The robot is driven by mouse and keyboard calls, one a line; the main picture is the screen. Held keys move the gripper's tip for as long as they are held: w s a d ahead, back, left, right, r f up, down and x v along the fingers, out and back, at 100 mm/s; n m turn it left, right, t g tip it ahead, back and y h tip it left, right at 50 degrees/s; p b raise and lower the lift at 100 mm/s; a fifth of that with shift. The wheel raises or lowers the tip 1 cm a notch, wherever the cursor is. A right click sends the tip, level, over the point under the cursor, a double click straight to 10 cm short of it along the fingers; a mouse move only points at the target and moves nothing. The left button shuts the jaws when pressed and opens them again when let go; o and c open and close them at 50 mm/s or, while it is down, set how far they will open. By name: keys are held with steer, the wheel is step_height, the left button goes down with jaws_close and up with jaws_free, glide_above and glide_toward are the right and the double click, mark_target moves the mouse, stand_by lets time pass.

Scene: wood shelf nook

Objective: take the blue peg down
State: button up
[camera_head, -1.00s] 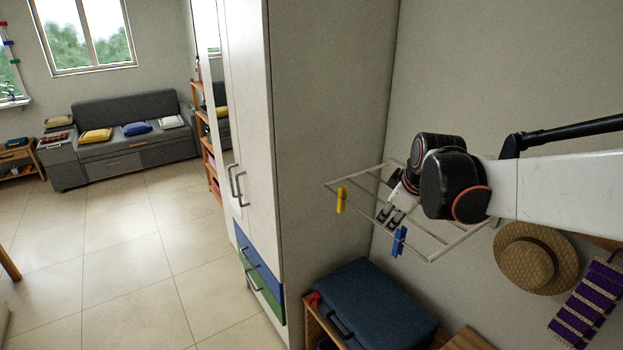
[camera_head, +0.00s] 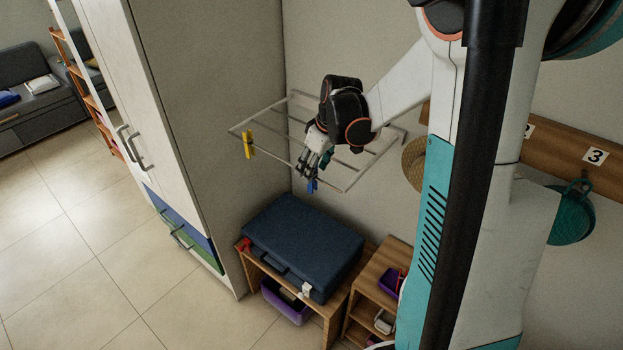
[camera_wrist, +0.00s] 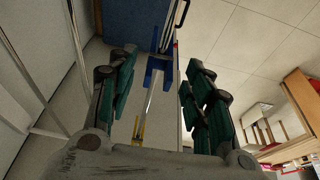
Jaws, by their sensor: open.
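The blue peg (camera_head: 311,186) hangs on the front rail of a pale wall-mounted drying rack (camera_head: 262,112). In the wrist view the blue peg (camera_wrist: 157,66) shows between my fingers, near their tips. My gripper (camera_head: 314,170) is open, just above and around the peg's place on the rail; in the wrist view its fingers (camera_wrist: 160,72) stand apart on either side of the peg. Fingers partly hide the peg's upper part in the head view. I cannot tell whether they touch it. A yellow peg (camera_head: 248,144) hangs further left on the same rack.
A tall wardrobe (camera_head: 190,110) stands left of the rack. A dark blue suitcase (camera_head: 302,245) lies on a wooden shelf unit below the rack. A straw hat (camera_head: 413,165) and a teal hat (camera_head: 572,218) hang on the right wall. The floor at left is open.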

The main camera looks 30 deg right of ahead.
steer(key=shift+b+x, duration=0.35)
steer(key=shift+x, duration=2.45)
steer(key=shift+d, duration=0.1)
steer(key=c, duration=0.8)
